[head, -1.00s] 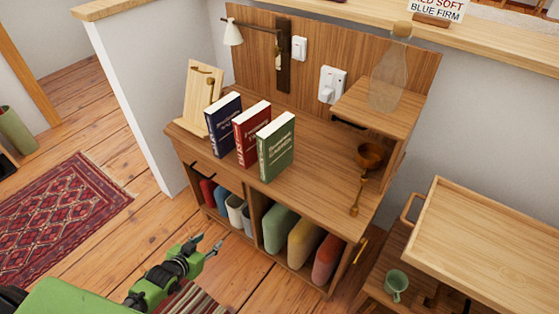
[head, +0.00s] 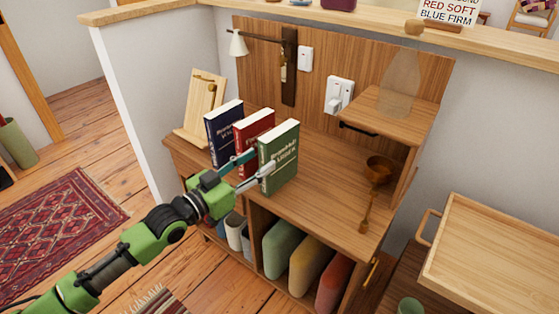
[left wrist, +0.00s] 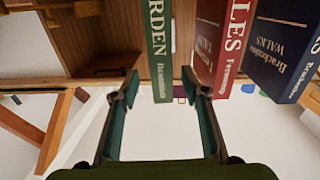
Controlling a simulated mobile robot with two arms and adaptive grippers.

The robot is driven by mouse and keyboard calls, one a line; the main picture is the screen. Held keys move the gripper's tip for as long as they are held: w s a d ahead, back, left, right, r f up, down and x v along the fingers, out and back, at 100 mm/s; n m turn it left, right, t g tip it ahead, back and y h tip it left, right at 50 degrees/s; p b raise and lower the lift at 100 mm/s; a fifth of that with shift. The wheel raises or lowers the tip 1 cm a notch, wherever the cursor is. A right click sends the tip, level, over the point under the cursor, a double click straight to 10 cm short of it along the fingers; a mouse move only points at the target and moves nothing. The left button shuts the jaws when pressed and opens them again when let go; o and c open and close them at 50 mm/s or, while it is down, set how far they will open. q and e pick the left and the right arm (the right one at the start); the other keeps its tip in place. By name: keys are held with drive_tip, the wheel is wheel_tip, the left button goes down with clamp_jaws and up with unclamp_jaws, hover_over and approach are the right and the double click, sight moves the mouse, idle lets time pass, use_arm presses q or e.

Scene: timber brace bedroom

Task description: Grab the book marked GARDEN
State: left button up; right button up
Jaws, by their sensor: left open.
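The GARDEN book is the green one (head: 280,158). It stands upright at the right end of three books on the wooden cabinet top. In the left wrist view its green spine (left wrist: 158,50) shows the letters "RDEN". My left gripper (head: 260,166) is open at the spine side of the books. In the left wrist view the left gripper's fingertips (left wrist: 160,74) lie either side of the green spine, with a gap on each side. The red book (head: 252,128) stands close by, its spine near the right-hand finger. My right gripper is not in view.
A dark blue book (head: 224,132) stands left of the red one. A wooden bowl (head: 380,168), a spoon (head: 366,212) and a shelf (head: 392,112) are to the right. A wooden stand (head: 199,108) is behind left.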

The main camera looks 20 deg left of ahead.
sight(280, 144)
use_arm(q)
drive_tip(key=x, duration=0.4)
drive_tip(key=shift+w, duration=0.1)
drive_tip(key=shift+w+d, duration=0.1)
drive_tip(key=shift+w, duration=0.1)
drive_tip(key=shift+r+b+x, duration=0.15)
drive_tip(key=shift+b+x, duration=0.15)
drive_tip(key=shift+x, duration=0.85)
drive_tip(key=shift+r+b+x, duration=0.1)
drive_tip(key=shift+b+x, duration=0.2)
drive_tip(key=shift+x, duration=0.85)
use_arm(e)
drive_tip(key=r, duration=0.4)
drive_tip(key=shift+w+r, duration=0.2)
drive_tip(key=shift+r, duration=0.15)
use_arm(q)
clamp_jaws()
drive_tip(key=shift+r, duration=0.1)
